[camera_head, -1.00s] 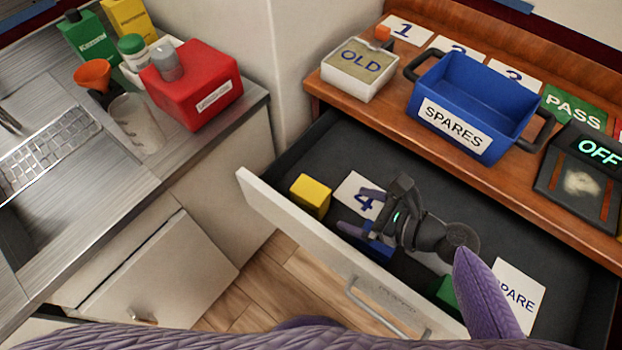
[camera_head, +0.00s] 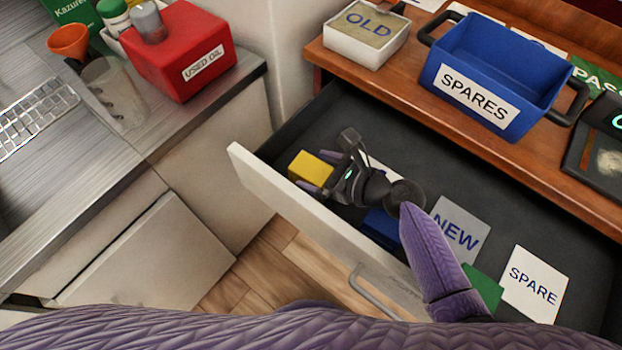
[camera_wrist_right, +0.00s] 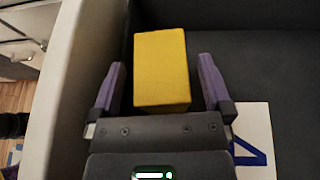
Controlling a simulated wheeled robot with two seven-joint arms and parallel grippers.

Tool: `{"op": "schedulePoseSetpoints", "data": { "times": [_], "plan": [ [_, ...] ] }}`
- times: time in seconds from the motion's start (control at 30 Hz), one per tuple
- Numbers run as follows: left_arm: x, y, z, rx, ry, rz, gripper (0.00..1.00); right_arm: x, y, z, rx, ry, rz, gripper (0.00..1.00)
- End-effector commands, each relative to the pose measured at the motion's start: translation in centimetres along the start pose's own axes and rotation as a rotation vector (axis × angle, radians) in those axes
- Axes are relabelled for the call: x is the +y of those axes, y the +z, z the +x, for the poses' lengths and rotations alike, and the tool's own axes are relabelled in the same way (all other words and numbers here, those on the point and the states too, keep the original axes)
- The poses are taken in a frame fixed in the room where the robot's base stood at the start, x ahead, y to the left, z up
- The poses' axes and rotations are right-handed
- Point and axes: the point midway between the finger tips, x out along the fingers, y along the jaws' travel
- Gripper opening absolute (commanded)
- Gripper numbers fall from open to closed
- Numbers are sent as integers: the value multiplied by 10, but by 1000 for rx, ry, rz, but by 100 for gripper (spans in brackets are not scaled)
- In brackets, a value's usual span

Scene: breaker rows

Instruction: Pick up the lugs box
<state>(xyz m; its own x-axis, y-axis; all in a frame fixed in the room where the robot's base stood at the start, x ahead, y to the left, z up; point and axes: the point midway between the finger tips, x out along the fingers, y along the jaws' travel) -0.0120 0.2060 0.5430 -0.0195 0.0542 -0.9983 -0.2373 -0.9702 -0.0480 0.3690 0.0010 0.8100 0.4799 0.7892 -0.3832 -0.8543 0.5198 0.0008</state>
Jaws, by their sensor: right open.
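A yellow box (camera_head: 311,168) lies near the left end of the open drawer (camera_head: 300,213). No lettering shows on it, and no box in view reads "lugs". My right gripper (camera_head: 322,171) is over the drawer at the yellow box. In the right wrist view the yellow box (camera_wrist_right: 162,68) sits between the two open purple fingers (camera_wrist_right: 160,82), with a gap on each side. A blue box (camera_head: 382,229) and a green box (camera_head: 484,288) lie further right in the drawer, partly hidden by my right arm. My left gripper is out of view.
The pale drawer front stands close beside the yellow box. A number card (camera_wrist_right: 252,145) lies by the right finger. "NEW" (camera_head: 458,232) and "SPARE" (camera_head: 534,283) cards lie further right. The counter above holds a blue SPARES bin (camera_head: 500,75) and an OLD box (camera_head: 366,33).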

Motion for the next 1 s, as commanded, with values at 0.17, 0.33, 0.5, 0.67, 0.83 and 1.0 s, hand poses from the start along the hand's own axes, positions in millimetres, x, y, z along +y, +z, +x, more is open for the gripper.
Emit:
{"op": "schedulePoseSetpoints", "data": {
  "times": [0.17, 0.33, 0.5, 0.67, 0.83, 1.0],
  "plan": [
    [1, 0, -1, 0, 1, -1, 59, 0, 1, -1, 0, 0, -1, 94],
    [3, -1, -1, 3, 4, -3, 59, 0, 1, -1, 0, -1, -1, 58],
    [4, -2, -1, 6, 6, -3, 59, 0, 1, -1, 0, -1, 0, 22],
    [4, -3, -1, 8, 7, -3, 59, 0, 0, -1, 1, -1, 0, 0],
    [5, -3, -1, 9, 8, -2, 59, 0, 1, -1, 0, -1, -1, 0],
    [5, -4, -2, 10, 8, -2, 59, 0, 1, -1, 0, -1, -1, 0]
  ]
}}
